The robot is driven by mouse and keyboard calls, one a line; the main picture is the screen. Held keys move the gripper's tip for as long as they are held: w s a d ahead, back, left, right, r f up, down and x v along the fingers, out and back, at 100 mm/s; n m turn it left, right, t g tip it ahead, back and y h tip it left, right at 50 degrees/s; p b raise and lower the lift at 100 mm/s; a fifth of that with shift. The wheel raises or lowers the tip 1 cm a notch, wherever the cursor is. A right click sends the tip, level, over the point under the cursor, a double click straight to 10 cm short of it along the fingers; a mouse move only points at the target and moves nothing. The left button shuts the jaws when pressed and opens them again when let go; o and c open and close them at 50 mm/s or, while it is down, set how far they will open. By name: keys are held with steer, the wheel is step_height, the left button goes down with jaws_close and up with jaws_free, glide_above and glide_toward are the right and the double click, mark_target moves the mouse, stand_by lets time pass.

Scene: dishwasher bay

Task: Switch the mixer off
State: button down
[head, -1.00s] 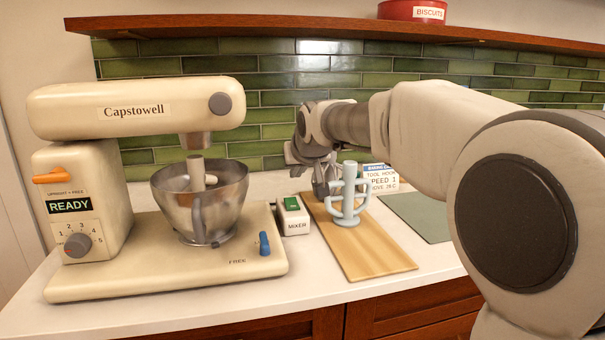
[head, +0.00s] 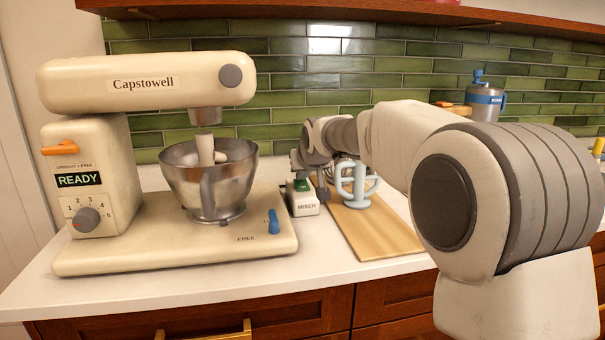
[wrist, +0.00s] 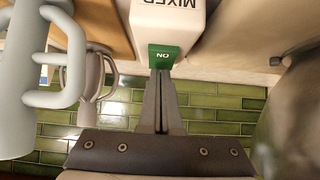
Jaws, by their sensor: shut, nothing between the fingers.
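The cream stand mixer (head: 145,82) stands at the left with its head level over a steel bowl (head: 212,190). Its display (head: 78,180) reads READY. The white switch box (head: 305,206) labelled MIXER stands just right of the mixer base. In the wrist view, its green rocker (wrist: 165,56) shows ON. My gripper (wrist: 162,76) is shut and empty, with its fingertips at the edge of the green rocker. I cannot tell whether they touch it. In the head view, my gripper partly covers the box top.
A pale blue tool with looped arms (head: 358,186) stands on a wooden board (head: 385,238) close to the right of the switch box. A blue-and-grey canister (head: 485,100) stands at the back right. The green-tiled wall (head: 300,85) is behind. White counter shows along the front edge.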

steer(key=shift+w+g+p, duration=0.15)
steer(key=shift+g+p, duration=0.25)
steer(key=shift+p, duration=1.35)
steer(key=shift+f+b, duration=0.3)
steer(key=shift+b, duration=0.15)
steer(key=shift+r, duration=0.1)
steer(key=shift+w+a+r+p, duration=0.2)
steer(key=shift+w+p, duration=0.4)
steer(key=shift+p, duration=0.15)
steer(key=shift+w, duration=0.15)
